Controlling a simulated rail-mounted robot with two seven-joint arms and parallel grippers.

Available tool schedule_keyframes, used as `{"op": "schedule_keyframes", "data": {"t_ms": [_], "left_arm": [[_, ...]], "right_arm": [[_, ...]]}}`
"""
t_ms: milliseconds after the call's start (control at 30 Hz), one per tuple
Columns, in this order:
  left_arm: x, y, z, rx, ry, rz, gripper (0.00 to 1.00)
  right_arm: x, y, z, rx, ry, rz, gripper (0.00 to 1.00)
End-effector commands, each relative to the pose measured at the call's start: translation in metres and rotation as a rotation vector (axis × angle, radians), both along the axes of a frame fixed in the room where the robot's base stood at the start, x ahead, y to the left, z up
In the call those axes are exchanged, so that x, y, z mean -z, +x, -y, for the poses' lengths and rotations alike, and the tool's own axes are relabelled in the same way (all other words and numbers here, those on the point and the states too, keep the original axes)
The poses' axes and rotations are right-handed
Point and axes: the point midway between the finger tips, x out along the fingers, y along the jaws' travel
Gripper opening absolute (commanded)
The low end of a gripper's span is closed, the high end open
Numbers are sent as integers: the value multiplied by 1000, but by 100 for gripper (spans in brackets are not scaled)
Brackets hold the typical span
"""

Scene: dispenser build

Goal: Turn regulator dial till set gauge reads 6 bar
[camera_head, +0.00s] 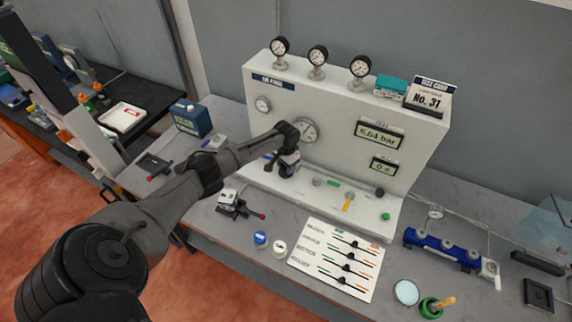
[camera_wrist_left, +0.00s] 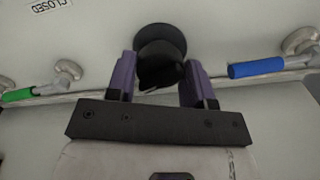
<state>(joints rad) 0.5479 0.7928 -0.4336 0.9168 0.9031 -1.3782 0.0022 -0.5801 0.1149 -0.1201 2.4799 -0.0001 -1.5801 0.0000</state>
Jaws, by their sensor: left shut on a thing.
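My left gripper (camera_head: 285,166) is at the lower left of the white panel's front in the head view. In the left wrist view its two purple fingers (camera_wrist_left: 160,72) are shut on a round black regulator dial (camera_wrist_left: 160,40), one on each side. In the head view the gripper hides this dial. A large round gauge (camera_head: 306,131) is just above the gripper, partly covered by the arm; its needle is too small to read. A digital display (camera_head: 380,136) shows a bar value that looks like 5.64 or 6.64. My right gripper is not in view.
Three gauges (camera_head: 317,55) stand on the panel's top beside a card marked No. 31 (camera_head: 430,97). A blue handle (camera_wrist_left: 256,67) and a green handle (camera_wrist_left: 17,96) flank the dial along a pipe. A slider board (camera_head: 335,259) lies in front of the panel.

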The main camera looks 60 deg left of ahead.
Motion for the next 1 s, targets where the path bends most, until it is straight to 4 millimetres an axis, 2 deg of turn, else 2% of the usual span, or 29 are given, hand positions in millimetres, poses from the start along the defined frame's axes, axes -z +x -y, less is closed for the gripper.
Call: {"op": "schedule_keyframes", "data": {"t_ms": [633, 667, 900, 1000], "left_arm": [[0, 0, 0, 42, -1, 1, 24], [0, 0, 0, 42, -1, 1, 50], [0, 0, 0, 42, 0, 1, 73], [0, 0, 0, 42, 0, 1, 73]], "right_arm": [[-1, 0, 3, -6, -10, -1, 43], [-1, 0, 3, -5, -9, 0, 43], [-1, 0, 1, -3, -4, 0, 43], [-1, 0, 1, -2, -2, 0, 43]]}}
